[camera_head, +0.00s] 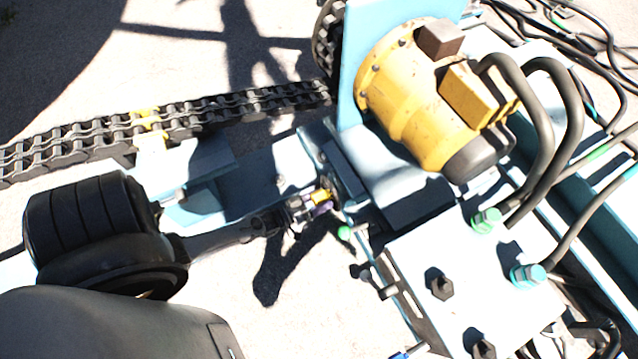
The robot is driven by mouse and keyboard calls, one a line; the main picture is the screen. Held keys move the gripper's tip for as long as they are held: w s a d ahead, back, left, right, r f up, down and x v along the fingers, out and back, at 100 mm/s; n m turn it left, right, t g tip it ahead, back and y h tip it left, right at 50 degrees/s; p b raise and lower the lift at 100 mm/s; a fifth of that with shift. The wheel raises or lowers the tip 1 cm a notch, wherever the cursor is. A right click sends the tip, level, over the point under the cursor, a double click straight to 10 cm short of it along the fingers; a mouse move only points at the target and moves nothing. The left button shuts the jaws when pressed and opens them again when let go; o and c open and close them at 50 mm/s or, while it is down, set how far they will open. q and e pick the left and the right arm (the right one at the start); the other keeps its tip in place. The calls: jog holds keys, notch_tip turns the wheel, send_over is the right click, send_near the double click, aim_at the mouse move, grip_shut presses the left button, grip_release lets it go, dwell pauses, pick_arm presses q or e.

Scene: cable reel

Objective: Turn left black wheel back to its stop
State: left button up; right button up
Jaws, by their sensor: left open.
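Two small black knob-like wheels stand on the pale plate (405,255) at lower right. The left black wheel (441,287) is upright on its stem, with its shadow beside it. The other black wheel (485,349) is partly cut off by the bottom edge. My left gripper (318,208) reaches in from the left and is open. It is up and to the left of the left black wheel, clearly apart from it. Its fingertips are small and hard to separate from the blue frame behind. My right gripper is not in view.
A yellow motor (405,105) stands on the blue frame above the plate. Black hoses (572,120) curve down to green (487,219) and teal (528,276) fittings near the wheels. A chain (215,112) runs across the upper left. Pale ground (300,320) lies open below.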

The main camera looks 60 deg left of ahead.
pick_arm(q)
jog(key=shift+s+a+r+p, duration=0.15)
jog(key=shift+s+p, duration=0.15)
jog(key=shift+s, duration=0.15)
jog(key=s+p, duration=0.2)
jog(key=s, duration=0.8)
jog(key=shift+a+p, duration=0.35)
